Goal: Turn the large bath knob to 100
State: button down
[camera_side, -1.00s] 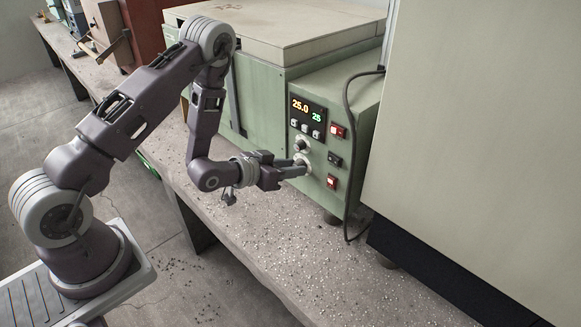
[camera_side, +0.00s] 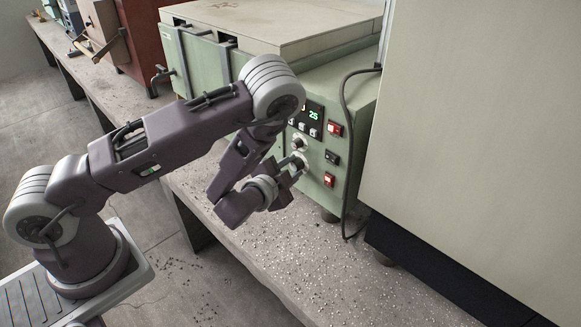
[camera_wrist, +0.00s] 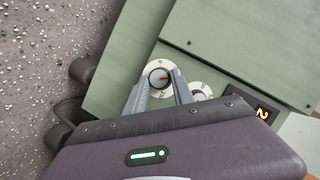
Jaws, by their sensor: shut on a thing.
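The green bath unit (camera_side: 318,172) has two knobs, one above the other, on its front panel. My gripper (camera_side: 296,166) is shut on the lower bath knob (camera_side: 300,160). The upper knob (camera_side: 299,142) is free; in the wrist view the second dial (camera_wrist: 199,90) is partly hidden by my gripper.
Red and black switches (camera_side: 331,157) line the panel's right side. A black cable (camera_side: 345,140) hangs beside a large pale cabinet (camera_side: 470,150). The bench front (camera_side: 310,260) is clear.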

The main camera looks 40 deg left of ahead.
jog(key=m+y, duration=0.1)
jog(key=m, duration=0.1)
jog(key=m+t+y, duration=0.1)
jog(key=m, duration=0.1)
jog(key=shift+d+f, duration=0.15)
jog(key=shift+f, duration=0.05)
jog(key=shift+m+t, duration=0.3)
dwell(0.4)
jog(key=c, duration=1.1)
grip_release()
jog(key=v, duration=0.7)
jog(key=shift+f, duration=0.1)
